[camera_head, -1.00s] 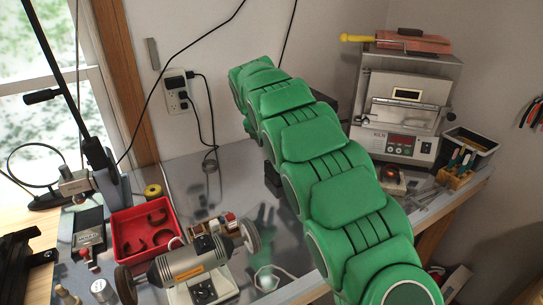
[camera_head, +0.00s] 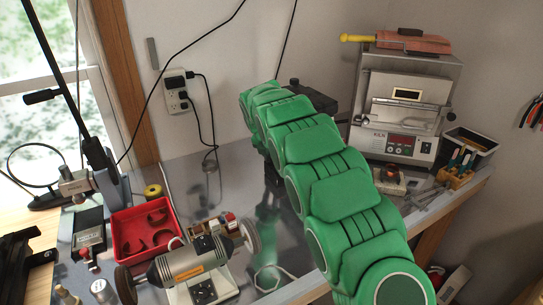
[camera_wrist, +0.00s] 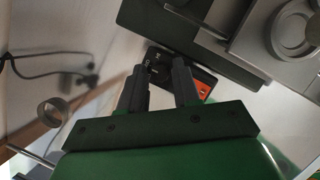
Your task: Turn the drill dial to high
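In the wrist view, my gripper (camera_wrist: 159,70) has its two dark fingers apart with nothing between them. Just beyond the fingertips is a black control face (camera_wrist: 165,58) with small pale markings and an orange patch (camera_wrist: 203,86). The fingers partly cover it, so I cannot tell the dial's setting or whether they touch it. It adjoins a grey and black machine (camera_wrist: 262,28) with a round part, probably the drill. In the head view, a black machine part (camera_head: 307,96) shows behind my green arm, which hides my gripper and the dial.
A bench grinder (camera_head: 190,268) and a red tray (camera_head: 118,245) stand front left on the metal bench. A kiln (camera_head: 408,110) stands to the right, near a dark bin (camera_head: 483,143). Cables hang from a wall outlet (camera_head: 175,88). Some bench surface left of my arm is clear.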

